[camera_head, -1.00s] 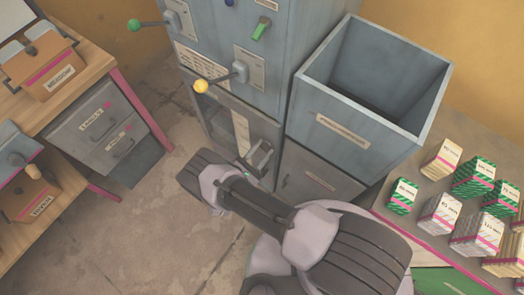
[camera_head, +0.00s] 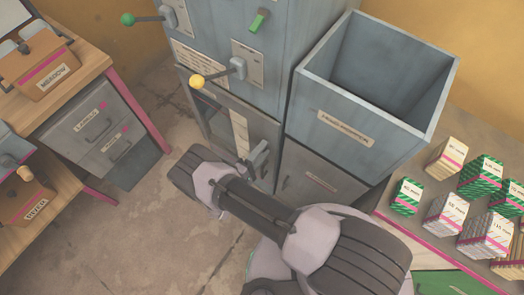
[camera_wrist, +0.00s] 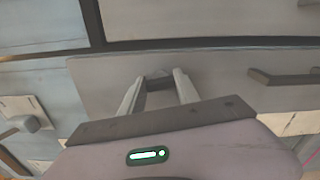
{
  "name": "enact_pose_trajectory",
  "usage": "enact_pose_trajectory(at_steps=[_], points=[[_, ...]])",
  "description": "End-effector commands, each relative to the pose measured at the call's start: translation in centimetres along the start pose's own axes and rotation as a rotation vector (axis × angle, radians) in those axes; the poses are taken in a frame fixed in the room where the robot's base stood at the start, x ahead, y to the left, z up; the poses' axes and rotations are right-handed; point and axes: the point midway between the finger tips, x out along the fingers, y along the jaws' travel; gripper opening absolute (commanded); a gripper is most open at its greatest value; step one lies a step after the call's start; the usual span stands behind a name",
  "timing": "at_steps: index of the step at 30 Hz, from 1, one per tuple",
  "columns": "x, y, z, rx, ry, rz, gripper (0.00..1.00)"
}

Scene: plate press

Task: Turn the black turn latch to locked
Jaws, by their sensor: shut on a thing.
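My gripper (camera_wrist: 158,88) points at a grey panel (camera_wrist: 215,75) of the press. In the wrist view its two fingers stand on either side of a small dark piece, which looks like the black turn latch (camera_wrist: 158,75), and are shut on it. Most of the latch is hidden between the fingers. In the head view my gripper (camera_head: 257,160) reaches the lower front of the blue-grey press cabinet (camera_head: 215,60), partly hidden by my own wrist. I cannot read the latch's locked or unlocked marking.
A yellow-knobbed lever (camera_head: 198,82) and a green-knobbed lever (camera_head: 128,20) stick out above. An open blue bin (camera_head: 345,125) stands to the right. Several striped boxes (camera_head: 406,197) stand on the right table. A drawer unit (camera_head: 100,130) is at left; the floor between is clear.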

Motion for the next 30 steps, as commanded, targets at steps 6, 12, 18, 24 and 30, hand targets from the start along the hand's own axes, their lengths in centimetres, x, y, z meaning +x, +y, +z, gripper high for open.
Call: enact_pose_trajectory(at_steps=[6, 12, 18, 24, 30], points=[[0.0, -0.09, 0.0, 0.112, 0.0, 0.0, 0.0], [0.0, -0.1, 0.0, 0.171, 0.0, 0.0, 0.0], [0.0, -0.1, 0.0, 0.194, 0.0, 0.0, 0.0], [0.0, -0.09, 0.0, 0.197, 0.0, 0.0, 0.0], [0.0, -0.09, 0.0, 0.197, 0.0, 0.0, 0.44]])
